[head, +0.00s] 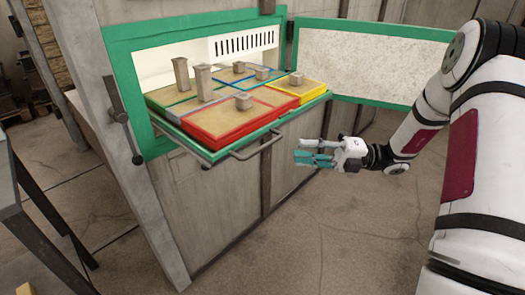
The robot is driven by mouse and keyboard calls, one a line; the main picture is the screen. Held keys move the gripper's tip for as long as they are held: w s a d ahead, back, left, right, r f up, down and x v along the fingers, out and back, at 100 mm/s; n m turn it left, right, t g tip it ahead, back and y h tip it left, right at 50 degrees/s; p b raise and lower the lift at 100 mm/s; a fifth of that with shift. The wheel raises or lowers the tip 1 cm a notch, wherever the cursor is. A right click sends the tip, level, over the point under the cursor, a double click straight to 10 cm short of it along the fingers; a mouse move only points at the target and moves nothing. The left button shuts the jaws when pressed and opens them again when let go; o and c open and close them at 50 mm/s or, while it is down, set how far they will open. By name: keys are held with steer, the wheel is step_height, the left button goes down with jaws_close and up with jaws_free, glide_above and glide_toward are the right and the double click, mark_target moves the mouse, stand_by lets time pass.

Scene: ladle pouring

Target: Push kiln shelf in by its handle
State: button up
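The kiln shelf (211,153) has a green edge and sticks out of the green-framed kiln opening. It carries several colored trays with small blocks and posts on them. Its handle (256,148) is a thin metal bar at the shelf's front edge. My gripper (298,155), with teal fingers, is to the right of the handle, apart from it in the picture. The fingers look spread with nothing between them. The inner end of the shelf is hidden inside the kiln.
The kiln door (370,65), green-framed with a pale speckled panel, stands open at the right. A latch lever (122,118) hangs left of the opening. A dark table (30,220) is at the left. The concrete floor (310,240) in front is clear.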

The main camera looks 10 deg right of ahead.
mark_target(263, 146)
steer(key=b+x, duration=0.2)
steer(key=x, duration=0.9)
steer(key=shift+f, duration=0.1)
jaws_close()
